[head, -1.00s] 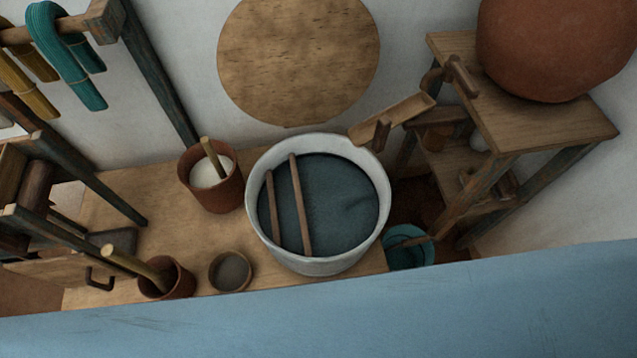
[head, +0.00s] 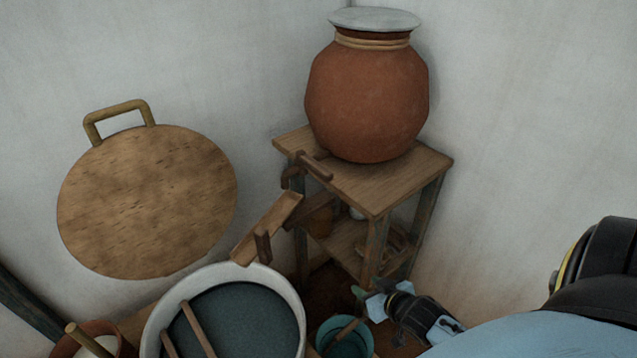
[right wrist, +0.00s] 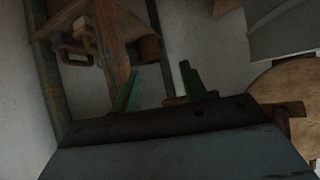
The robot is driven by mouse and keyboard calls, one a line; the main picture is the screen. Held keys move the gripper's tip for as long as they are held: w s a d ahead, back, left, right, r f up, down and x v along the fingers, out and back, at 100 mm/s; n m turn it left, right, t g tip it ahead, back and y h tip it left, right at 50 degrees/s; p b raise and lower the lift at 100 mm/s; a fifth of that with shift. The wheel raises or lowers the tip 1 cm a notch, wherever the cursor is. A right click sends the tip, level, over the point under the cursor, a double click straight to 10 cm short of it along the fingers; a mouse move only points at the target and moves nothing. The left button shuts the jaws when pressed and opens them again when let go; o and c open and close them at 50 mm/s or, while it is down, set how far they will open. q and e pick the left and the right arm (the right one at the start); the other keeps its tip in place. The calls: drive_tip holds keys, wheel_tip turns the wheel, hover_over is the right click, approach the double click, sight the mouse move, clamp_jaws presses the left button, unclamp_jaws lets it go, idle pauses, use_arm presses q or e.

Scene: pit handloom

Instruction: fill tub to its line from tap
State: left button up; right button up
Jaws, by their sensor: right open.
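The large pale tub (head: 290,283) stands at the bottom of the head view, its near part cut off by the frame. It holds dark blue liquid (head: 245,315), with two wooden sticks across it; I cannot make out a fill line. The wooden tap (head: 315,168) is at the left edge of the stand under a clay jar (head: 367,105). A wooden trough (head: 265,230) slopes from below the tap to the tub's rim. I see no stream of water. My right gripper (head: 371,301) is open and empty, right of the tub and below the tap. Its green fingers (right wrist: 160,88) are apart in the right wrist view.
The wooden stand (head: 428,165) has a lower shelf with small items. A small teal bucket (head: 345,340) stands beside the tub, close to my right gripper. A round wooden lid (head: 148,203) leans on the wall. A clay pot (head: 120,335) is left of the tub.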

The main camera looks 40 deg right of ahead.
drive_tip(key=w+r+t, duration=0.3)
drive_tip(key=w+r, duration=0.1)
drive_tip(key=r, duration=0.8)
drive_tip(key=t+y+b, duration=0.1)
drive_tip(key=t+y, duration=0.2)
drive_tip(key=t, duration=0.1)
approach(319, 171)
drive_tip(key=w, duration=0.6)
drive_tip(key=w+f+b, duration=0.1)
drive_tip(key=w, duration=0.2)
drive_tip(key=shift+w, duration=0.4)
use_arm(q)
drive_tip(key=shift+a+f, duration=0.4)
drive_tip(key=shift+f, duration=0.25)
drive_tip(key=shift+a+f, duration=0.35)
drive_tip(key=shift+f, duration=0.25)
use_arm(e)
drive_tip(key=shift+w, duration=0.7)
drive_tip(key=c, duration=0.9)
use_arm(q)
drive_tip(key=shift+d, duration=0.6)
use_arm(e)
clamp_jaws()
